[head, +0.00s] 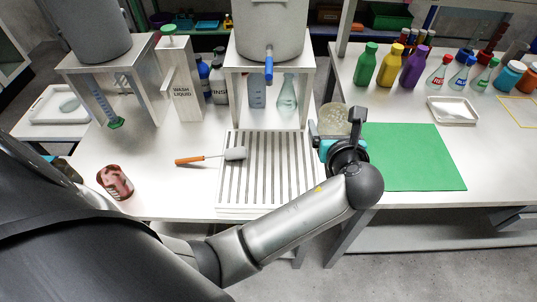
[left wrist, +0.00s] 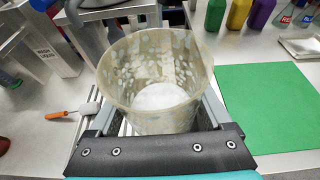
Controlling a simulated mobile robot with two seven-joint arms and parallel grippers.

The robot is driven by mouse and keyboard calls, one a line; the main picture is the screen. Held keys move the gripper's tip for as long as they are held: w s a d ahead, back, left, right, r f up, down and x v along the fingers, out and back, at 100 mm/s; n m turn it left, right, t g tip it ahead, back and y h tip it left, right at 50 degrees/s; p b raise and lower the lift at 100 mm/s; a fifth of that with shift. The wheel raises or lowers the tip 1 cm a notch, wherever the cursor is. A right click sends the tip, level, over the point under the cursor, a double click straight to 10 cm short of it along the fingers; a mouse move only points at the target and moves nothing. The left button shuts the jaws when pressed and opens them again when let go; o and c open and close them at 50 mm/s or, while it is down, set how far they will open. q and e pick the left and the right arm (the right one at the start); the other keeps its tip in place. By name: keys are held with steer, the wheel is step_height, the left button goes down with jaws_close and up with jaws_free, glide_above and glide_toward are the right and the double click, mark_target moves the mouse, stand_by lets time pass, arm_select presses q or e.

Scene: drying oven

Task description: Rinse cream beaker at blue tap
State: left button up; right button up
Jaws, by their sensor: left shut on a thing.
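My left gripper (head: 332,138) is shut on the cream beaker (head: 334,119), a translucent vessel at the right end of the slatted rack. In the left wrist view the beaker (left wrist: 160,85) is between the fingers, mouth towards the camera, with pale spots over its wall and a white round patch at its bottom. The blue tap (head: 269,66) is on the front of a grey tank (head: 270,30), to the left of and above the beaker, apart from it. My right gripper is not in view.
The slatted rack (head: 222,190) lies before the tank stand (head: 233,88). An orange-handled brush (head: 190,160) rests partly on it. A red-stained vessel (head: 115,182) is at left. A green mat (head: 415,160) lies right; bottles (head: 388,66) stand behind it.

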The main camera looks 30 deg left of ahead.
arm_select(q)
steer(key=w+a+f, duration=0.1)
steer(key=f, duration=0.5)
steer(key=w+a+f, duration=0.1)
steer(key=w+f, duration=0.1)
steer(key=f, duration=0.4)
steer(key=w+a+f+b, duration=0.1)
steer(key=w+a+f, duration=0.1)
steer(key=f, duration=0.5)
steer(key=shift+f, duration=0.1)
